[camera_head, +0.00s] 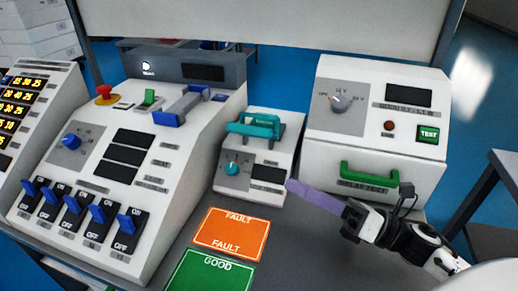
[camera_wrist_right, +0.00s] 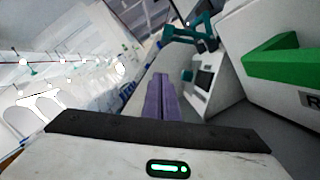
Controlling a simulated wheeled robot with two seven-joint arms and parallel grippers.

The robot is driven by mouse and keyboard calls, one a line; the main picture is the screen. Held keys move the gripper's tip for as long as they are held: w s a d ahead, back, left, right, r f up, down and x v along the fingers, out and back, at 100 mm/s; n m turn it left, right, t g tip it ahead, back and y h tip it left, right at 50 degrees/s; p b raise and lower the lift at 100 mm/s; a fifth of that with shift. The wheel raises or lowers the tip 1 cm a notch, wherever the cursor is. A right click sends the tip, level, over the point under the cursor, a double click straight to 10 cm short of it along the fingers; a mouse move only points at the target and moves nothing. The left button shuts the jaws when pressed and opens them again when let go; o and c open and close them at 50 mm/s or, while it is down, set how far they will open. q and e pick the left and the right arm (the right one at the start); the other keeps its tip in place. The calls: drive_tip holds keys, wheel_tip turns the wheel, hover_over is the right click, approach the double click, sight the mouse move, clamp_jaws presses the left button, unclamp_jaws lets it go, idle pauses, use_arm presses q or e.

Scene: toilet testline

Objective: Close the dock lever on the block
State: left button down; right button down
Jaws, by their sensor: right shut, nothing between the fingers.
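The small white block (camera_head: 287,137) stands in the middle of the bench, with a teal lever (camera_head: 255,125) on its top. The lever's bar lies across the top face; I cannot tell for sure how far it is swung. A teal knob (camera_head: 232,168) sits on the block's sloped front. My right gripper (camera_head: 292,186), with long purple fingers, is shut and empty, its tips just in front of the block's lower right corner. In the right wrist view the purple fingertips (camera_wrist_right: 160,78) are together, pointing toward the block, with the teal lever (camera_wrist_right: 192,28) beyond. My left gripper is not in view.
A white tester with a green handle (camera_head: 370,178) stands right of the block, close to my right gripper. A larger switch console (camera_head: 140,140) stands to the left. Orange FAULT (camera_head: 232,234) and green GOOD (camera_head: 210,274) mats lie in front of the block.

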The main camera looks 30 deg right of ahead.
sight(254, 132)
drive_tip(key=shift+w, duration=0.1)
use_arm(q)
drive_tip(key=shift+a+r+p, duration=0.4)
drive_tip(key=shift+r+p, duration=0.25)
drive_tip(key=shift+p, duration=0.6)
use_arm(e)
drive_tip(key=w+a+r, duration=0.3)
drive_tip(key=w+r, duration=0.2)
drive_tip(key=w, duration=0.5)
drive_tip(key=shift+a, duration=0.2)
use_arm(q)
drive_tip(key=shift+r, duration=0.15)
